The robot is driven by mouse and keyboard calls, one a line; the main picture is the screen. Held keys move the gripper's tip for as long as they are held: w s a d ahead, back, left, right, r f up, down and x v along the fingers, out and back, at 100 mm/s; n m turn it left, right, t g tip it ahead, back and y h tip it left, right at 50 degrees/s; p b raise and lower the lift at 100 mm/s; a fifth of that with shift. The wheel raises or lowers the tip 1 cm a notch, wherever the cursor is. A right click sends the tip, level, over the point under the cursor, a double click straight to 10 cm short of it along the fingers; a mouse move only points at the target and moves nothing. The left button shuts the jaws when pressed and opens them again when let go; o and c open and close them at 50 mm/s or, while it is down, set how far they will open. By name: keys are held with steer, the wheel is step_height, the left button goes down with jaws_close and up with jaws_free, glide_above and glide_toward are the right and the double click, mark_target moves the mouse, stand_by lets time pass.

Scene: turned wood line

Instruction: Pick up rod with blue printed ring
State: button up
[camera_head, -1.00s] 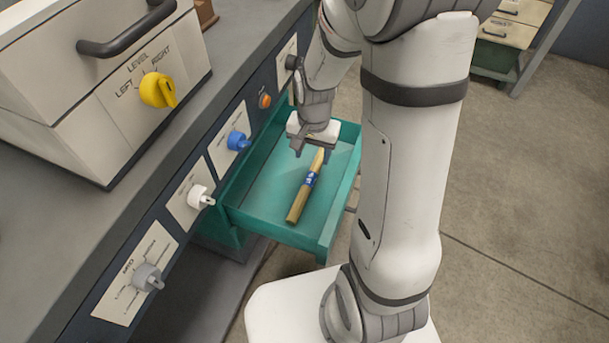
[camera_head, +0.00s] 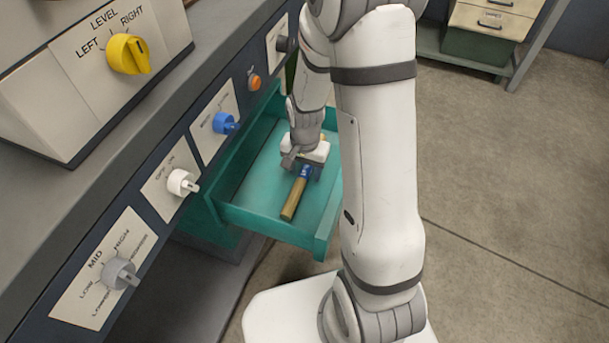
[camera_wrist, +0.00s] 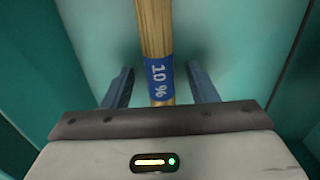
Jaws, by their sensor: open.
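The wooden rod with a blue printed ring (camera_head: 292,199) lies in an open teal drawer (camera_head: 262,219). In the wrist view the rod (camera_wrist: 154,28) runs up the picture, and its blue ring reads "10 %". My gripper (camera_head: 300,172) is down in the drawer over the ringed part of the rod. In the wrist view my gripper (camera_wrist: 160,88) is open, with one finger on each side of the rod at the ring and a gap on both sides. The rod's far end is mostly hidden behind my gripper in the head view.
A bench front with a grey knob (camera_head: 121,273), white knob (camera_head: 181,182), blue knob (camera_head: 224,123) and orange button (camera_head: 254,83) runs along the drawer's left. A machine with a yellow knob (camera_head: 129,54) stands on the bench. Open floor lies to the right.

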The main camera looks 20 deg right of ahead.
steer(key=shift+r, duration=0.1)
steer(key=shift+c, duration=0.5)
steer(key=c, duration=1)
